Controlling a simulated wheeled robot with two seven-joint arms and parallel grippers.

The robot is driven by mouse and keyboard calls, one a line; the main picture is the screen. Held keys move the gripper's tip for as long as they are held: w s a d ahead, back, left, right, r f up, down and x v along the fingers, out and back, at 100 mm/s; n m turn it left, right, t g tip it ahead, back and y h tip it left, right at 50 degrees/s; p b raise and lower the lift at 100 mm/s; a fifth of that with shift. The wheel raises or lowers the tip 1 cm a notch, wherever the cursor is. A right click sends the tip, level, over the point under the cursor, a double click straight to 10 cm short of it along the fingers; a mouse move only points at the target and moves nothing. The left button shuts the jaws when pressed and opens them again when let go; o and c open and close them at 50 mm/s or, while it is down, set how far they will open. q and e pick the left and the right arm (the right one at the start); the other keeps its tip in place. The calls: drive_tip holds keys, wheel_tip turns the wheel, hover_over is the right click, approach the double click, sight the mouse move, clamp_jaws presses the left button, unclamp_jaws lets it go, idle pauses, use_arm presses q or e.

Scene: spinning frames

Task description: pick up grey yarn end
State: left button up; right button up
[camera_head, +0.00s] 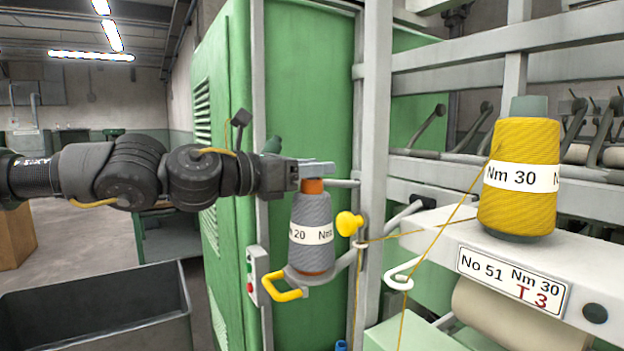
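A grey yarn cone (312,222) with an orange tube stands upright on a small holder with a yellow handle (284,295). Its white label reads partly "20". I cannot make out a loose grey yarn end. My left gripper (316,168) comes in from the left and is right at the top of the cone, by the orange tube tip (313,186). I see its fingers from the side, and the gap between them is hidden. Whether it touches or grips the tube cannot be told. My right gripper is out of view.
A large yellow cone (519,180) stands on the white machine ledge (572,262) at the right. Its yellow thread runs through white guides past a yellow knob (349,223). Green machine panels (300,100) and a grey post (374,130) stand close behind. A dark bin (95,310) is lower left.

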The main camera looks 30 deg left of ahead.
use_arm(q)
clamp_jaws()
drive_tip(key=shift+r, duration=0.15)
drive_tip(key=shift+r, duration=0.3)
drive_tip(key=r, duration=0.1)
drive_tip(key=r+p, duration=0.2)
drive_tip(key=shift+s+a+r, duration=0.15)
drive_tip(key=shift+a+r, duration=0.1)
drive_tip(key=s+a+r+p, duration=0.2)
drive_tip(key=s+a+r, duration=0.6)
drive_tip(key=a, duration=0.2)
drive_tip(key=shift+a+r, duration=0.3)
